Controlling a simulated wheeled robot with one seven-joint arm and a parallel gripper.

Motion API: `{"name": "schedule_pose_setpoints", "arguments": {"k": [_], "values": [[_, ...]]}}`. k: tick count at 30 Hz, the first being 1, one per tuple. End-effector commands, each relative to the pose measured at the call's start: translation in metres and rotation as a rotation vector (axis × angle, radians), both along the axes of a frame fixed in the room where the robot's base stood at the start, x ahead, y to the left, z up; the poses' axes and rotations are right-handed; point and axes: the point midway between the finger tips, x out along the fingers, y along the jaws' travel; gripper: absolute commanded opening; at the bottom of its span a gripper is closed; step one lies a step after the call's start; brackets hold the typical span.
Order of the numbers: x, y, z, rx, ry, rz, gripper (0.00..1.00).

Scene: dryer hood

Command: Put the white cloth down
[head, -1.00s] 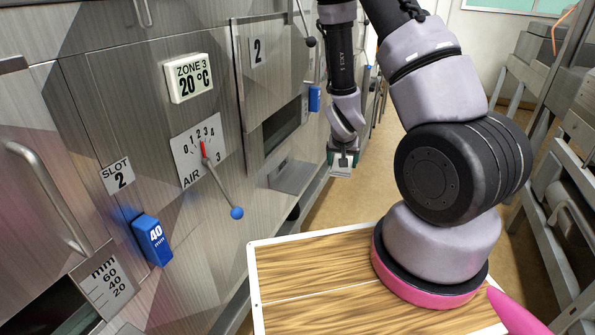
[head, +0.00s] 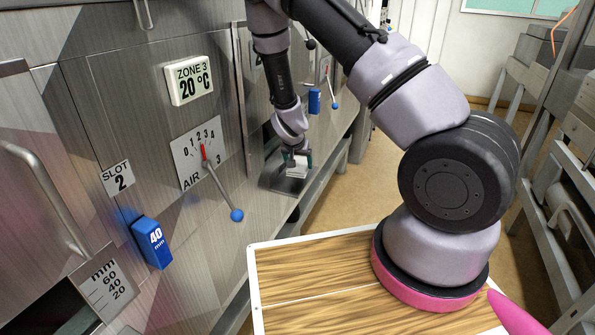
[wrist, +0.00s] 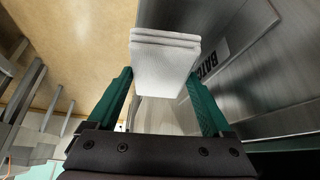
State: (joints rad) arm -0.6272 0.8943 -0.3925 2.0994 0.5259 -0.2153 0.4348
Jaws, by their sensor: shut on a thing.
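The white cloth (wrist: 165,65) is a folded, layered pad between the two green fingers of my gripper (wrist: 160,92) in the wrist view. My gripper is shut on it. In the head view, my gripper (head: 298,160) holds the cloth (head: 298,170) over or at a small metal shelf (head: 283,184) that juts from the machine front. I cannot tell whether the cloth touches the shelf.
The machine's metal front fills the left, with a lever ending in a blue knob (head: 237,215) and a blue 40 mm block (head: 152,241) sticking out. Another blue block (head: 314,101) is beyond my gripper. Metal racks (head: 540,130) stand at the right. Open floor (head: 345,205) lies between.

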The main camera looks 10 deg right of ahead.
Motion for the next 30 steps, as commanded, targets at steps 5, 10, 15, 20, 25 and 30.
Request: {"name": "schedule_pose_setpoints", "arguments": {"k": [5, 10, 15, 20, 25, 30], "values": [[0.000, 0.000, -0.024, -0.002, 0.003, 0.001, 0.40], [0.002, 0.003, -0.033, 0.000, 0.001, 0.001, 0.40], [0.002, 0.003, -0.033, 0.000, 0.001, 0.000, 0.40], [0.002, 0.003, -0.036, 0.000, 0.001, 0.000, 0.95], [0.002, 0.003, -0.036, 0.000, 0.001, 0.000, 1.00], [0.001, 0.004, -0.033, 0.000, 0.000, 0.001, 1.00]]}}
